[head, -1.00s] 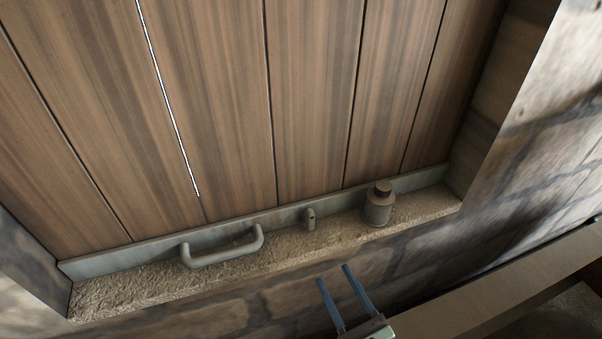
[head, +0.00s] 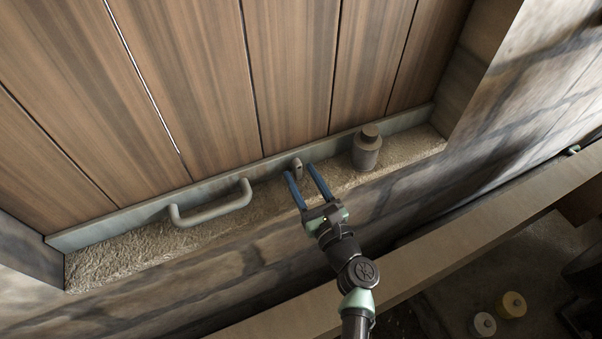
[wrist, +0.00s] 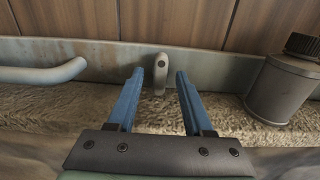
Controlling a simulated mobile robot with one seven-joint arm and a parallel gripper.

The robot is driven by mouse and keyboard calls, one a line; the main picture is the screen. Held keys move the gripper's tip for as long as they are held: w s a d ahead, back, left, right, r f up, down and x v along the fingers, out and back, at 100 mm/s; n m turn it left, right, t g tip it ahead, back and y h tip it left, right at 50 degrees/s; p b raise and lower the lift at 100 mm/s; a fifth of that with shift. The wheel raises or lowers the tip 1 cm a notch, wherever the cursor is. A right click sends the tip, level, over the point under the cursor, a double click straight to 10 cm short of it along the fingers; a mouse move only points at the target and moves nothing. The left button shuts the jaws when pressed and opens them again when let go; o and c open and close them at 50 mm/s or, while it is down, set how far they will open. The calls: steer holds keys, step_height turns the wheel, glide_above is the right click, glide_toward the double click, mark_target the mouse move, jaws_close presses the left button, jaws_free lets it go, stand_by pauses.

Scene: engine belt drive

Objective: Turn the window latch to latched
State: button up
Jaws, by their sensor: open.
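The window latch (head: 297,168) is a small grey lever on the metal rail at the foot of the wooden shutter. In the wrist view the latch (wrist: 160,73) stands roughly upright, with a pivot screw near its top. My gripper (head: 302,172) is open, its two blue fingers pointing at the latch. In the wrist view the fingertips of my gripper (wrist: 160,76) lie left and right of the latch, with a gap on each side. The fingers do not appear to touch it. How far they reach along its depth is hard to tell.
A grey bar handle (head: 212,208) is fixed to the rail left of the latch. A dark-capped canister (head: 366,152) stands on the rough stone sill (head: 110,265) to the right. A wooden beam (head: 480,235) runs below the wall at right.

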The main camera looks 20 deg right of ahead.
steer(key=shift+w, duration=0.45)
steer(key=shift+c, duration=0.2)
jaws_close()
